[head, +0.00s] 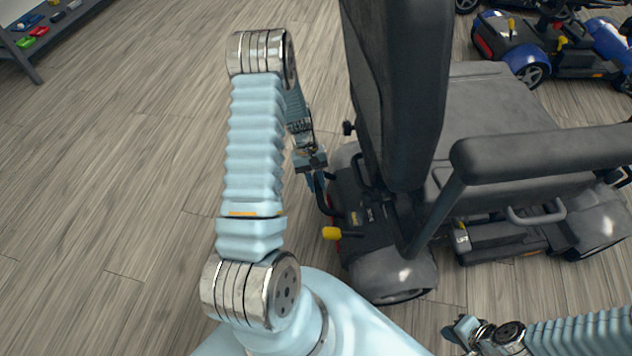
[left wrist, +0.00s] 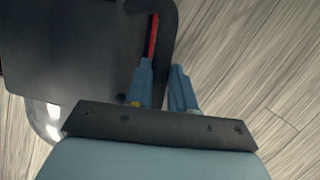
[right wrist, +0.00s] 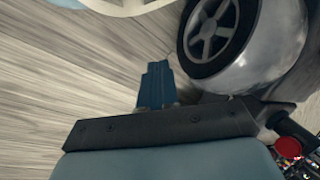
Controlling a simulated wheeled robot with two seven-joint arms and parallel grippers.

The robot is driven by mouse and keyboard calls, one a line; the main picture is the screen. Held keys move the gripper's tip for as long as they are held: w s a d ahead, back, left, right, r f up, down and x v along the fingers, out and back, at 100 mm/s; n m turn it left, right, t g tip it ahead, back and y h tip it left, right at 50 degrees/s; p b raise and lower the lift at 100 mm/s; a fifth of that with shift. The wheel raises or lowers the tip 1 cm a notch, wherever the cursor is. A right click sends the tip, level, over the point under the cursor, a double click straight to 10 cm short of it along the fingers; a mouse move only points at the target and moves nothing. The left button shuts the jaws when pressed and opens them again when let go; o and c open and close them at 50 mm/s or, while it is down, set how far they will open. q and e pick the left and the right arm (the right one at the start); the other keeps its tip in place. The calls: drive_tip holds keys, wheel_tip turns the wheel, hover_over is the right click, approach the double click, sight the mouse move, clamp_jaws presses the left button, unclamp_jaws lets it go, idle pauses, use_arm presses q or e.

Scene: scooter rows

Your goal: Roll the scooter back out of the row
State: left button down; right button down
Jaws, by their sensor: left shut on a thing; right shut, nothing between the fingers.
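The grey and black scooter (head: 390,260) stands on the floor right of centre in the head view, its tall seat back (head: 405,90) toward me. A curved black bar (head: 322,200) sticks out at its rear, with a yellow lever (head: 331,233) beside it. My left gripper (head: 318,184) is shut on this bar. The left wrist view shows the bar's dark hook (left wrist: 166,25) running down to the fingers (left wrist: 166,88). My right gripper (head: 458,330) is shut and empty, low beside the scooter. In the right wrist view its closed fingers (right wrist: 156,85) are near a wheel (right wrist: 212,32).
A blue scooter (head: 510,45) stands at the upper right, beyond the grey one. A shelf (head: 60,22) with small coloured items is at the upper left. The wooden floor (head: 110,180) at left is clear. The seat's armrest (head: 540,150) reaches to the right.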

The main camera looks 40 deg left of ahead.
use_arm(q)
drive_tip(key=shift+w+d, duration=0.4)
drive_tip(key=shift+w, duration=0.05)
drive_tip(key=c, duration=1.3)
unclamp_jaws()
drive_tip(key=shift+c, duration=0.2)
drive_tip(key=o, duration=0.4)
drive_tip(key=shift+s+a, duration=0.1)
drive_tip(key=shift+s+a, duration=0.1)
drive_tip(key=p+v, duration=0.1)
drive_tip(key=v, duration=1.2)
drive_tip(key=shift+a+r, duration=0.15)
drive_tip(key=shift+r, duration=0.2)
